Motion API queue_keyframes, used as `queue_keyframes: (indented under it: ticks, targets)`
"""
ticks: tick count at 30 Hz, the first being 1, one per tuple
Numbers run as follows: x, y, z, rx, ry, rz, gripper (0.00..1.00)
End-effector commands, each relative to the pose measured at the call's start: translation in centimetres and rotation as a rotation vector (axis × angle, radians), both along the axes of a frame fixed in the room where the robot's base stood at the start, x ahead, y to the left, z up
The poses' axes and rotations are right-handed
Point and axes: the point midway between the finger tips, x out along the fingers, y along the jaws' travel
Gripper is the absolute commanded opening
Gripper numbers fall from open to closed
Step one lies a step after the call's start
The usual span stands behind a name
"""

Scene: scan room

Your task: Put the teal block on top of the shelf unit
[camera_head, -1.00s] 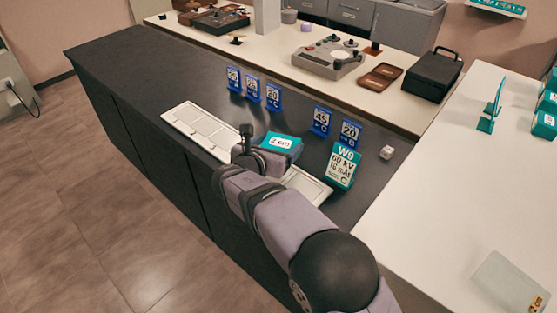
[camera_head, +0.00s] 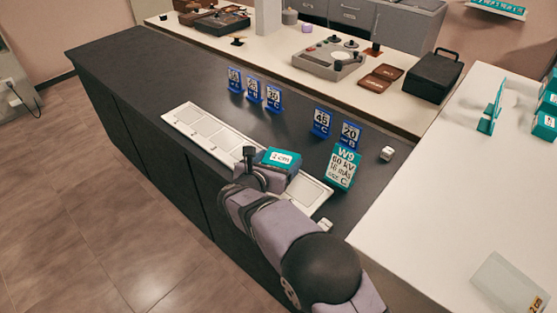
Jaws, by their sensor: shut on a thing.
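A teal block (camera_head: 291,164) with a white "2 cm" label is in my gripper (camera_head: 262,163). My gripper is shut on the block's left end and holds it over the white tray (camera_head: 208,131) on the dark counter. The gap under the block is hard to judge. The hand hides part of the block and the far finger. A wall shelf (camera_head: 500,8) with teal items shows at the top right edge. I cannot tell whether it is the shelf unit, and no other clear shelf unit shows.
Several blue number signs (camera_head: 321,122) and a teal W9 sign (camera_head: 343,166) stand behind the tray. A small white cube (camera_head: 387,153) sits right of them. The white counter (camera_head: 440,200) at right holds teal blocks (camera_head: 543,125), a teal stand (camera_head: 489,120) and a clear plate (camera_head: 510,283).

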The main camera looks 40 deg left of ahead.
Motion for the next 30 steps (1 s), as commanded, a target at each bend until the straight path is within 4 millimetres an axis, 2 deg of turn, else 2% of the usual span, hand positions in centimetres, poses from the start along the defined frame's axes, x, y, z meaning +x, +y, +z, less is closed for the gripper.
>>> queue_keyframes:
  ticks: [6, 7, 9, 21, 30]
  targets:
    - [0.0, 0.0, -0.5, 0.000, -0.001, 0.000, 0.49]
    - [0.0, 0.0, -0.4, 0.000, 0.000, 0.000, 0.85]
    - [0.0, 0.0, -0.4, 0.000, 0.000, 0.000, 0.96]
    - [-0.1, 0.0, -0.3, -0.001, 0.000, 0.000, 0.96]
    - [-3.5, -0.9, 0.9, 0.000, 0.000, 0.003, 0.96]
